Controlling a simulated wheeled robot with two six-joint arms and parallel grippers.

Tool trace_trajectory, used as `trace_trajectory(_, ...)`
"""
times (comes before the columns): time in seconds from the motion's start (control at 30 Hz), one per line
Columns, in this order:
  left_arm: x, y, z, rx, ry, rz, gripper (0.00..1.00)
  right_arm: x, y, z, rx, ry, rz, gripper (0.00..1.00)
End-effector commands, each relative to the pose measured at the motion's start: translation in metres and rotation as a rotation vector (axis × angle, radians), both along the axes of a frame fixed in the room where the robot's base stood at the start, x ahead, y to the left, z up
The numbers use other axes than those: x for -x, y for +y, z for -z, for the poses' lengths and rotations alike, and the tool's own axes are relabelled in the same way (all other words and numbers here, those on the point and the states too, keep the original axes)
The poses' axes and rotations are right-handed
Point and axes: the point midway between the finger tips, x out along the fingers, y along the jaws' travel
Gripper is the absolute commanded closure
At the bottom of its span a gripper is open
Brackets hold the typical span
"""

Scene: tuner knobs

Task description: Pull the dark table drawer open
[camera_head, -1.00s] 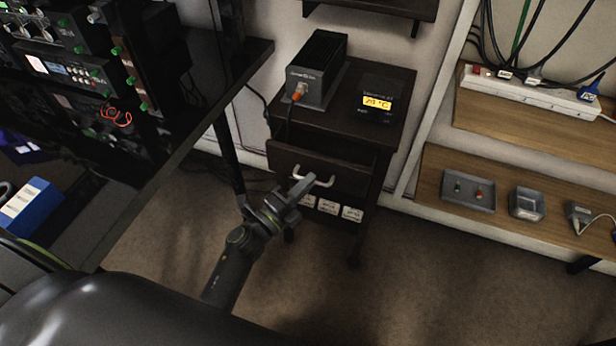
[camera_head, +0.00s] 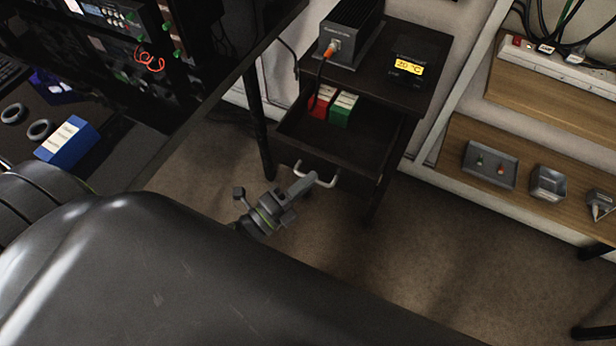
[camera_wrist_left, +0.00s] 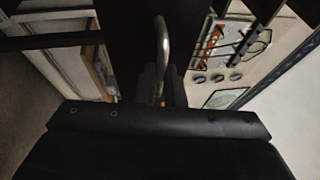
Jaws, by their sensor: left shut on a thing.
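The dark table drawer (camera_head: 287,130) is pulled partly out of the small dark table (camera_head: 437,52). Inside it at the back are a red box (camera_head: 321,103) and a green box (camera_head: 343,109). Its pale bar handle (camera_head: 327,182) is on the front face. My left gripper (camera_head: 303,184) is shut on the handle, near its left half. In the left wrist view the curved metal handle (camera_wrist_left: 161,50) runs between the fingers. The fingertips are partly hidden there. My right gripper is not in view.
A black finned box (camera_head: 353,28) with an orange-tipped cable and a display reading a temperature (camera_head: 410,67) stand on the tabletop. A wooden shelf (camera_head: 530,160) with small metal devices is at the right. A dark desk (camera_head: 215,95) is at the left. Carpet in front is clear.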

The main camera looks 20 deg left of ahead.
Motion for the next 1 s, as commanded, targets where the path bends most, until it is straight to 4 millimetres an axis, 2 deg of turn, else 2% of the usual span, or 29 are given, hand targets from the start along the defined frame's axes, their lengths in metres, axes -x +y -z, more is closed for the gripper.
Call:
trace_trajectory(0.13,0.0,0.0,0.001,0.0,0.001,0.0,1.0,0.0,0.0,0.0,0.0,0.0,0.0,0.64)
trace_trajectory(0.17,0.0,0.0,0.001,0.0,0.001,0.0,0.9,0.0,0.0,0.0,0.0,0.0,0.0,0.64)
trace_trajectory(0.2,0.0,0.0,0.001,0.0,0.001,0.0,0.85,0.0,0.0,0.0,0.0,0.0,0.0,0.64)
trace_trajectory(0.33,0.0,0.0,0.0,0.0,0.001,0.0,0.7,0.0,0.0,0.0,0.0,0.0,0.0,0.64)
trace_trajectory(0.83,0.001,0.001,0.001,0.0,0.001,0.0,0.7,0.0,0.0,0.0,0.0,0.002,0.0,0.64)
trace_trajectory(1.0,0.017,0.008,0.006,-0.003,0.003,0.0,0.7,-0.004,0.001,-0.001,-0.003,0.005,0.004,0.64)
